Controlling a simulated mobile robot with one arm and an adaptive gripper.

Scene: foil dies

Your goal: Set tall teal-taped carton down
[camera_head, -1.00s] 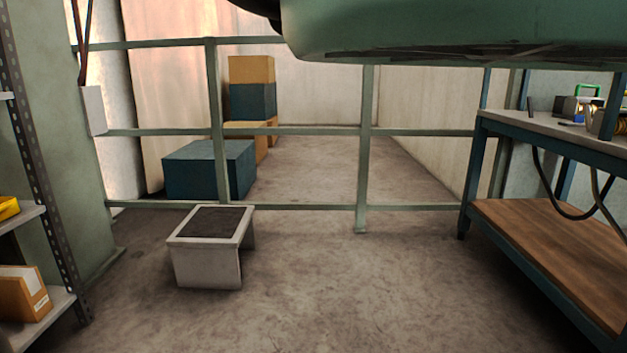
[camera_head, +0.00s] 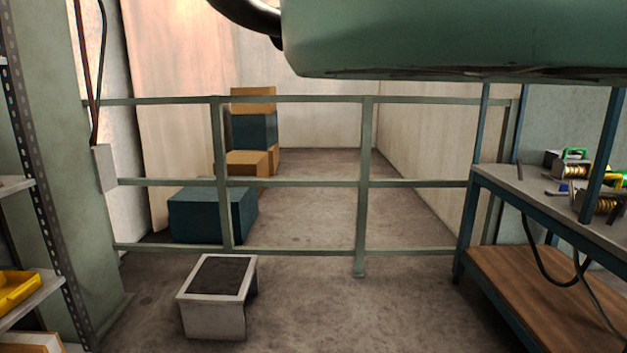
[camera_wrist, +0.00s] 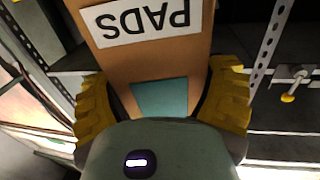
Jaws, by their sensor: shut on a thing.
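The brown carton (camera_wrist: 190,63) with a white PADS label and a teal tape patch (camera_wrist: 160,97) fills the middle of the wrist view. The label reads upside down there. My gripper (camera_wrist: 165,100) is shut on the carton, with a yellow pad on each side of it. The carton's far end runs out of the top of the wrist view. Neither my gripper nor this carton shows in the head view.
A white step stool (camera_head: 215,295) with a dark top stands on the floor before a green railing (camera_head: 290,250). A workbench (camera_head: 530,195) is at right, a metal shelf with a yellow bin (camera_head: 15,287) at left. Boxes (camera_head: 215,210) stand behind the railing. Floor at centre is clear.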

